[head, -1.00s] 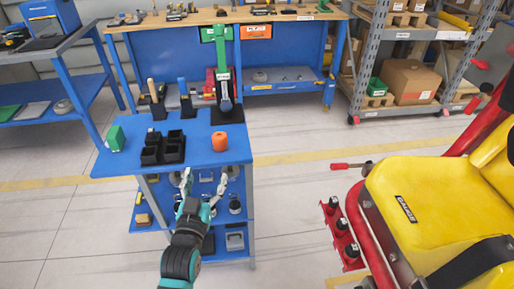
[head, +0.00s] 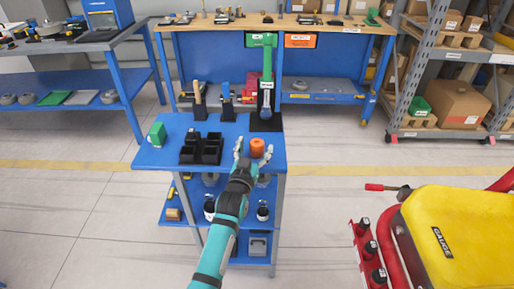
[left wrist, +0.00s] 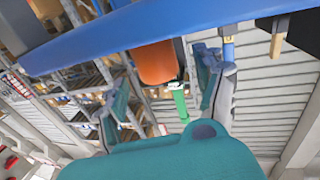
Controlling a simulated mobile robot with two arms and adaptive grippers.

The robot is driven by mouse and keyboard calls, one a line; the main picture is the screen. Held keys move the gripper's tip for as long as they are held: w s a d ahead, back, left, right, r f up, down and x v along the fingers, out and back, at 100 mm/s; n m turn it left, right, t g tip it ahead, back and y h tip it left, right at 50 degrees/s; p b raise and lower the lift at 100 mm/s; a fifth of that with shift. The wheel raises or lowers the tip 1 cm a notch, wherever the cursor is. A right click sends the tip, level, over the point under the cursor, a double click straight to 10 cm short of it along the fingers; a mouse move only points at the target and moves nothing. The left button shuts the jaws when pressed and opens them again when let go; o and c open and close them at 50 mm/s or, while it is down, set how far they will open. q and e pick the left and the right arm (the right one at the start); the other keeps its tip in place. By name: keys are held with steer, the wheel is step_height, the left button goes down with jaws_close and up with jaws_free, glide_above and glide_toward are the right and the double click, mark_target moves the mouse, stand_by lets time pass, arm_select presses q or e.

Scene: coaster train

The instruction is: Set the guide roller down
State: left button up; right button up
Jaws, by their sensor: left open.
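The guide roller appears to be the orange cylinder (head: 257,147), upright on the blue cart top (head: 225,158) near its front right corner. In the left wrist view the orange roller (left wrist: 157,62) shows against the blue cart top (left wrist: 110,32), between and beyond the fingers. My left gripper (head: 253,150) is open at the cart's front edge, with one finger on each side of the roller in the head view. A clear gap shows between roller and fingers in the wrist view (left wrist: 163,92). My right gripper is not in view.
A black compartment tray (head: 201,148) and a green block (head: 156,134) stand left on the cart. A green-armed device (head: 267,72) stands behind the roller. A yellow seat-like body (head: 455,235) with red parts is at the right. Floor between is clear.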

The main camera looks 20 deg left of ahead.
arm_select(q)
steer(key=w, duration=0.2)
steer(key=shift+w+f, duration=0.15)
steer(key=shift+w, duration=0.15)
steer(key=c, duration=1.5)
steer(key=shift+o, duration=0.2)
